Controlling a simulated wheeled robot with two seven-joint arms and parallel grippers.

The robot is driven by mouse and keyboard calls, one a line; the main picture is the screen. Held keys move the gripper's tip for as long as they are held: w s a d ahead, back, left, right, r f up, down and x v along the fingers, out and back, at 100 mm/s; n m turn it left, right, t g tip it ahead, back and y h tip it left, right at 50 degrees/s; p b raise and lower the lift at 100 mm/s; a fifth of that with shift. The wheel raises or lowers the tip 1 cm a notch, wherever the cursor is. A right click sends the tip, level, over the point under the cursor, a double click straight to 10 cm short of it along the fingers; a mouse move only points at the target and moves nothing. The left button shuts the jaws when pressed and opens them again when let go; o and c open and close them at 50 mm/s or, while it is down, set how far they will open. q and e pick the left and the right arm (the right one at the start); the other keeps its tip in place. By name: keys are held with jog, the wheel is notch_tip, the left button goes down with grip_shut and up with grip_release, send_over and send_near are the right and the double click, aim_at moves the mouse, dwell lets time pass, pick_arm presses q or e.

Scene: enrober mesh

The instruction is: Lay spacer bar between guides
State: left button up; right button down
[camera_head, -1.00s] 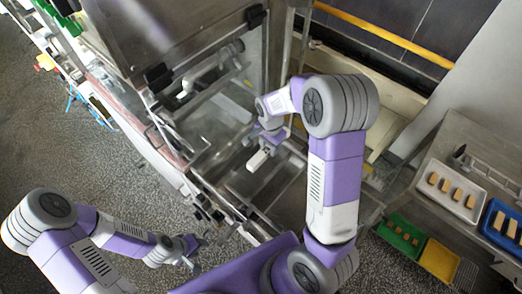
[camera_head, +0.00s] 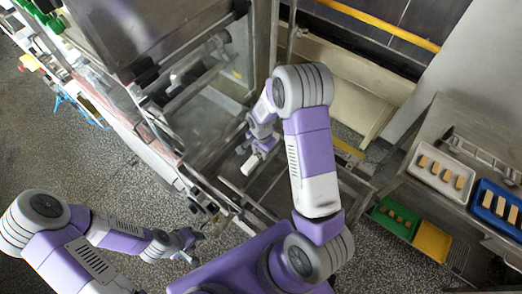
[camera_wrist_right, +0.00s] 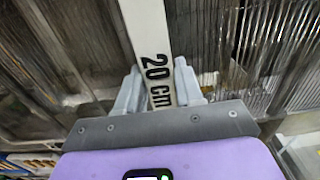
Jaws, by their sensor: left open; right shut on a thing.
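In the head view the bar's white end (camera_head: 250,165) shows at my right gripper (camera_head: 262,150), over the metal frame of the machine. My left gripper (camera_head: 190,245) is open and empty over the floor at the lower left. I cannot make out the guides for certain; ribbed metal mesh panels (camera_wrist_right: 265,45) lie on both sides of the bar.
The machine's metal housing with a clear panel (camera_head: 205,115) stands behind and left of my right gripper. Speckled floor lies open at left.

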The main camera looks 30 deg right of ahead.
jog(key=shift+f, duration=0.2)
jog(key=c, duration=0.7)
grip_release()
jog(key=shift+r, duration=0.2)
notch_tip(320, 180, up, 12)
jog(key=shift+r, duration=0.1)
